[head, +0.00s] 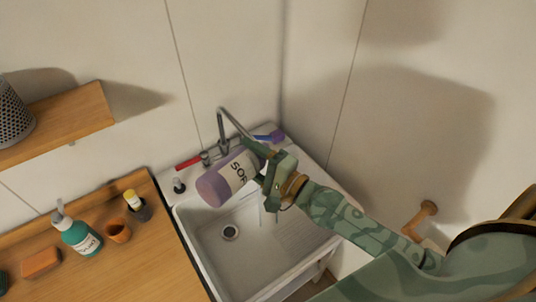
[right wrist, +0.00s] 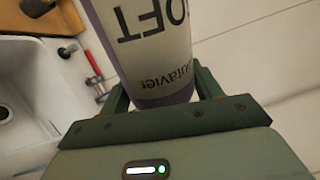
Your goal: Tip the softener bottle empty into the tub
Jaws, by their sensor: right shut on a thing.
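The softener bottle (head: 215,186) is purple with a pale label reading "SOF". My right gripper (head: 264,172) is shut on it and holds it above the white tub (head: 265,276). In the head view the bottle lies tilted, its purple end to the lower left and its other end hidden behind the gripper. In the right wrist view the bottle (right wrist: 150,50) stands between the two fingers, its label upside down. No liquid shows coming out. The tub's basin has a drain at its left and looks empty. My left gripper is not in view.
A grey tap (head: 222,130) rises behind the tub, with a red item (head: 188,162) and a blue item (head: 276,136) on the back ledge. The wooden counter (head: 140,262) at left holds a teal pump bottle (head: 80,236), an orange cup (head: 118,232) and an orange block (head: 40,262).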

